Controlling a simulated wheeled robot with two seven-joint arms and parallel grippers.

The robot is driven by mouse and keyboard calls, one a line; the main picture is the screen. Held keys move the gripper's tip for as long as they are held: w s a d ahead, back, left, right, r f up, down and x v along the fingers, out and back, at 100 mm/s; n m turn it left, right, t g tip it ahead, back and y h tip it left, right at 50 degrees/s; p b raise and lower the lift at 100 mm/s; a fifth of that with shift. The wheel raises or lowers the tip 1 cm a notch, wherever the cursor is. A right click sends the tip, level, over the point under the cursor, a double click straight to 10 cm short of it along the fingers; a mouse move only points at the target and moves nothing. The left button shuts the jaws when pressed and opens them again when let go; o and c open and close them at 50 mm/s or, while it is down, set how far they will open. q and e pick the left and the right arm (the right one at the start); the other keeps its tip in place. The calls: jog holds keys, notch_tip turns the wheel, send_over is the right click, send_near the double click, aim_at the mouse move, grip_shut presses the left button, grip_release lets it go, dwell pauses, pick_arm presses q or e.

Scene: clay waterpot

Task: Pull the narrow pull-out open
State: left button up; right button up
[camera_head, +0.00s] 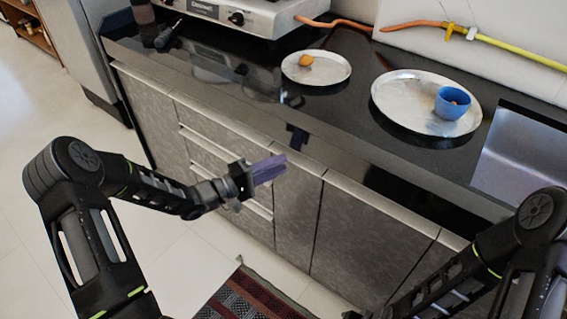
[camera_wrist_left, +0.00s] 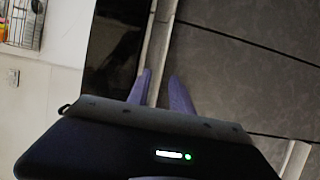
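The narrow pull-out (camera_head: 296,212) is a slim grey panel in the cabinet front, between the drawer stack and a wider door. It looks closed, flush with its neighbours, with a pale strip along its top edge. My left gripper (camera_head: 280,167) is in front of the panel's upper part in the head view. In the left wrist view, its two purple fingers (camera_wrist_left: 160,78) stand apart, with a pale edge strip (camera_wrist_left: 157,55) running between them. I cannot tell whether they touch it. My right arm enters at lower right; its fingers are out of frame.
The black counter (camera_head: 345,120) holds a stove (camera_head: 250,15), a plate with an orange item (camera_head: 325,75), and a larger plate (camera_head: 400,95) with a blue cup (camera_head: 452,102). A sink (camera_head: 525,160) is at right. A striped rug (camera_head: 245,298) lies on the floor.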

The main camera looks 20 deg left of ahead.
pick_arm(q)
jog(key=shift+x, duration=1.15)
jog(key=shift+c, duration=0.2)
grip_shut()
dwell(0.4)
